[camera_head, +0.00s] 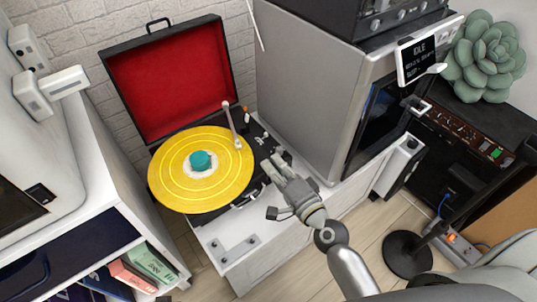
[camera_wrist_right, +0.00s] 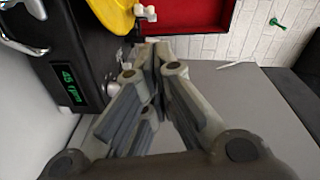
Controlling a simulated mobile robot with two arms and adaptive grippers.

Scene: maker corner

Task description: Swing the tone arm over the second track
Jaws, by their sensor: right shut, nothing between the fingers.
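The turntable holds a yellow record (camera_head: 170,177) with ring-shaped bands and a teal centre piece (camera_head: 201,161). The pale tone arm (camera_head: 232,124) runs from the back right of the deck to a white end that appears above the record's outer right part; I cannot tell whether it touches. My right gripper (camera_head: 275,165) is shut and empty, just right of the deck's right side, apart from the tone arm. In the right wrist view the closed fingers (camera_wrist_right: 152,52) point toward the deck, with the record's edge (camera_wrist_right: 110,14) beyond. My left gripper is not in view.
The turntable's open red lid (camera_head: 175,80) stands behind it. A tall grey machine (camera_head: 310,95) rises close on the right. A white shelf unit (camera_head: 90,180) stands at left. Bare white top with a small metal plate (camera_head: 233,248) lies in front of the deck.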

